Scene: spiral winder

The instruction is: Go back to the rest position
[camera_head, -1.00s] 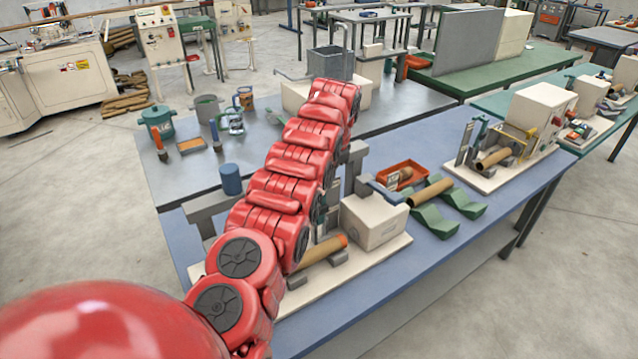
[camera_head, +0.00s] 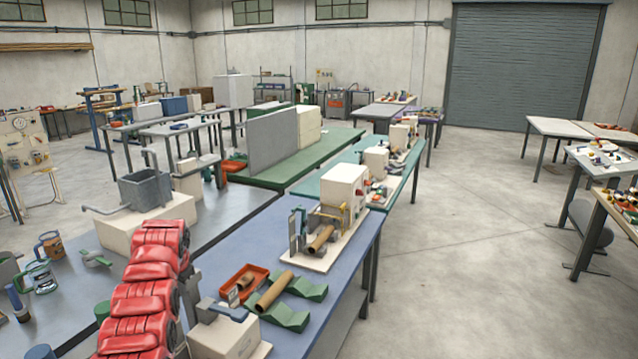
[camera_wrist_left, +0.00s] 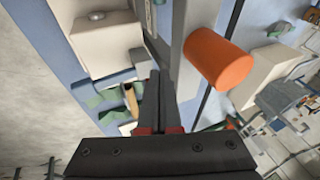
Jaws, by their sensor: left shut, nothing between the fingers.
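My left arm's red links rise at the lower left of the head view; its gripper fingers cannot be made out there. In the left wrist view my left gripper (camera_wrist_left: 157,80) shows two dark fingers close together, shut and empty. An orange cylinder end (camera_wrist_left: 222,60) stands beside the fingers, to their right, with no visible contact. A beige box (camera_head: 225,338) of the winder is just right of my arm in the head view. My right gripper is not in view.
The blue bench (camera_head: 345,265) carries a brown tube (camera_head: 274,291) on green cradles (camera_head: 288,317), an orange tray (camera_head: 243,280) and a second machine (camera_head: 343,196). A grey table (camera_head: 75,290) is behind my arm. The concrete floor (camera_head: 470,230) at right is open.

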